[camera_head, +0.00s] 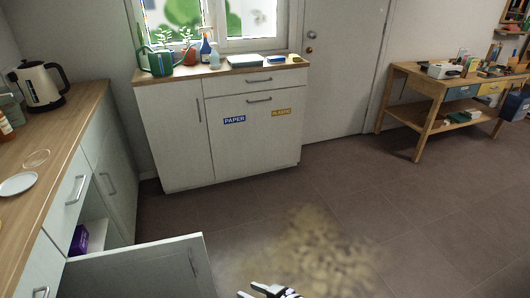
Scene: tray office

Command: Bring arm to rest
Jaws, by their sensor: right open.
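My right gripper (270,291) shows at the bottom edge of the head view, a little right of the open cabinet door. Its fingers are apart and nothing shows between them. The rest of my right arm is cut off by the frame. My left gripper is not in the view.
A cabinet door (140,268) stands open at lower left, close to my right gripper; a purple box (79,240) sits inside. A counter (62,130) runs along the left with a kettle (41,87). A white cabinet (180,140) and wooden workbench (437,92) stand behind. The stained floor (315,250) is open.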

